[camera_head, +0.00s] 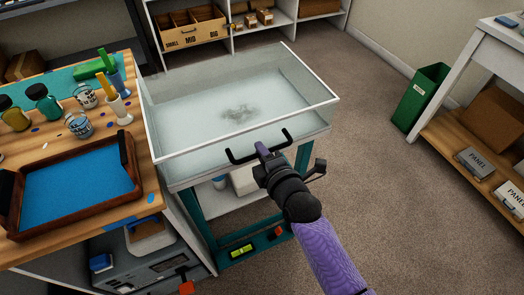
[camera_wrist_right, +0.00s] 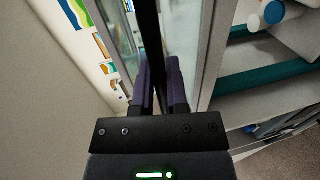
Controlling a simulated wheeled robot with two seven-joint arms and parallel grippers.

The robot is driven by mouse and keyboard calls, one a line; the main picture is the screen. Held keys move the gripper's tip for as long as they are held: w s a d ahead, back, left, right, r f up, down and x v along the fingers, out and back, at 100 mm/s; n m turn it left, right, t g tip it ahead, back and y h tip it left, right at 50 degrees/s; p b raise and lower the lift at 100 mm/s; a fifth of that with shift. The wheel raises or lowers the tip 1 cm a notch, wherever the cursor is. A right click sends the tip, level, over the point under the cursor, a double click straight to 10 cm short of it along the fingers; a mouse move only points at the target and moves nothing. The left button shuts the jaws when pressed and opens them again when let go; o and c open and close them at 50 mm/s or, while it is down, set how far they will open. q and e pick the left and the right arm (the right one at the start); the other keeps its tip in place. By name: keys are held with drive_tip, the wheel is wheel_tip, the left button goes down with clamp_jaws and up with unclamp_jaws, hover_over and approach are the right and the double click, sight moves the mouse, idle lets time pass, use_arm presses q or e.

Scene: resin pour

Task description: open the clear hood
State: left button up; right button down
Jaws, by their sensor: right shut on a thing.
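The clear hood (camera_head: 238,140) is a see-through box with pale edges on a white-topped stand with teal legs, in the middle of the head view. It sits down over the top. In the right wrist view the two dark fingers (camera_wrist_right: 159,85) are shut on the black handle bar (camera_wrist_right: 150,40). My left gripper is not in view.
A wooden bench (camera_head: 142,170) at the left holds a framed blue tray (camera_head: 75,186), jars and cups close to the hood's left side. A green bin (camera_head: 420,97) and a shelf unit (camera_head: 470,120) stand at the right. Carpet between them is clear.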

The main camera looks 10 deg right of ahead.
idle(0.5)
use_arm(q)
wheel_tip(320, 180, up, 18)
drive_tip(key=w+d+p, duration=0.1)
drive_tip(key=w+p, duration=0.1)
drive_tip(key=p, duration=1.5)
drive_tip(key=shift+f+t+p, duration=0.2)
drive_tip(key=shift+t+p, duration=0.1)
use_arm(e)
drive_tip(key=w+a+r+g, duration=0.1)
drive_tip(key=w+r, duration=0.2)
drive_tip(key=r, duration=0.3)
drive_tip(key=w+a+r+g+h, duration=0.1)
drive_tip(key=w+r+g, duration=0.1)
drive_tip(key=r, duration=0.4)
drive_tip(key=w+a+r+g, duration=0.1)
drive_tip(key=w+r+g, duration=0.1)
drive_tip(key=w+r, duration=0.2)
wheel_tip(320, 180, up, 3)
drive_tip(key=shift+w+f+h, duration=0.15)
drive_tip(key=shift+w+h, duration=0.1)
drive_tip(key=shift+h, duration=0.15)
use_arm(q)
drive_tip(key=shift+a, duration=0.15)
use_arm(e)
drive_tip(key=c, duration=0.7)
unclamp_jaws()
